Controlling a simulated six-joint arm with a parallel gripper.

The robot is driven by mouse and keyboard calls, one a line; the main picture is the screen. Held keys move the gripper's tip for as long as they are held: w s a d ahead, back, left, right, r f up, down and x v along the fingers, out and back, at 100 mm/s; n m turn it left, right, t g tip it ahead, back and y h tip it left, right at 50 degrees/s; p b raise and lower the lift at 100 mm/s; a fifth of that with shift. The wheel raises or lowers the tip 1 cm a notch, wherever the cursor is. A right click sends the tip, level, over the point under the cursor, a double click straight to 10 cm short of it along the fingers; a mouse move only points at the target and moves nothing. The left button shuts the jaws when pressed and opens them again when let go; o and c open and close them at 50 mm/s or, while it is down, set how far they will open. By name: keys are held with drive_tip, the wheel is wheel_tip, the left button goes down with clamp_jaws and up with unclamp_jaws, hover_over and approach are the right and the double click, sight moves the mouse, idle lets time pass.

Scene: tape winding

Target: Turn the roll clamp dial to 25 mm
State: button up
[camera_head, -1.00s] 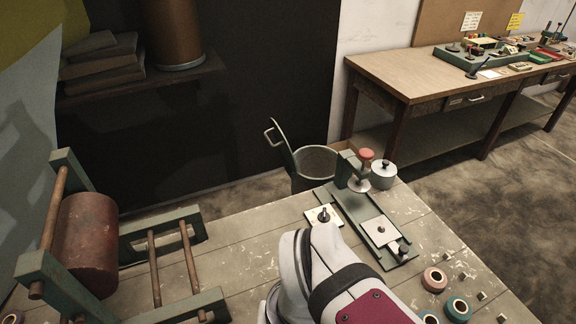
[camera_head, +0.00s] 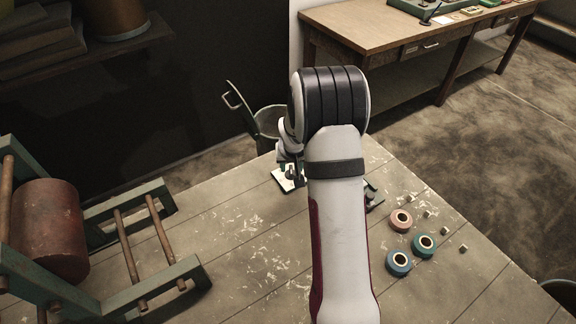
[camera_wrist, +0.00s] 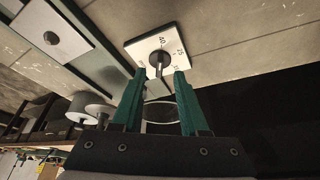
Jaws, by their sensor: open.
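The dial is a small pale square plate with printed numbers, 40 and 25 readable, and a dark knob (camera_wrist: 157,60) standing at its middle. In the wrist view the plate (camera_wrist: 140,47) is at the top centre; I cannot tell which number the knob points to. My gripper (camera_wrist: 160,74) is open, its two green fingers reaching toward the knob, one on each side in the picture. I cannot tell whether they touch it. In the head view the plate (camera_head: 283,183) shows just left of my arm, which hides most of the clamp and part of the gripper.
Several tape rolls, including a pink one (camera_head: 400,220), and small cubes lie right of my arm. A bin (camera_head: 268,122) stands beyond the table's back edge. A wooden frame with a brown roller (camera_head: 48,230) is at left.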

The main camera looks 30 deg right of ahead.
sight(291, 172)
drive_tip(key=x, duration=0.4)
clamp_jaws()
